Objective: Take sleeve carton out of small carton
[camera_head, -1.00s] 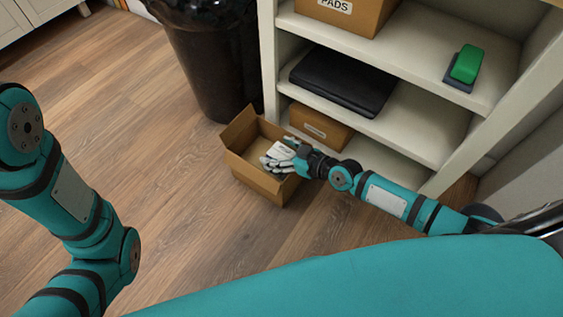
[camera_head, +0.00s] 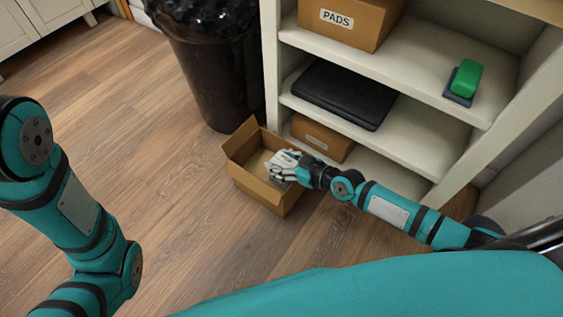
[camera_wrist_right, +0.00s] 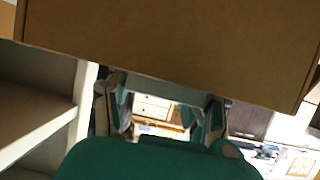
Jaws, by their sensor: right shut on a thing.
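The small carton (camera_head: 255,190) is an open brown box with raised flaps, on the wooden floor in front of the shelf unit. My right gripper (camera_head: 278,167) reaches in from the right over its opening, fingers inside the rim. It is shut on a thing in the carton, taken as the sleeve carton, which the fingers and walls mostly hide. In the right wrist view a plain brown cardboard panel (camera_wrist_right: 180,50), apparently the small carton's wall, fills the top and hides the fingertips. The fingers (camera_wrist_right: 165,115) show below it. My left arm shows, but its gripper is out of view.
The white shelf unit (camera_head: 410,137) stands right behind the carton. It holds a box marked PADS (camera_head: 345,25), a black flat case (camera_head: 345,93), a green block (camera_head: 466,77) and a low brown box (camera_head: 322,138). A black bin (camera_head: 215,70) stands behind. Floor to the left is clear.

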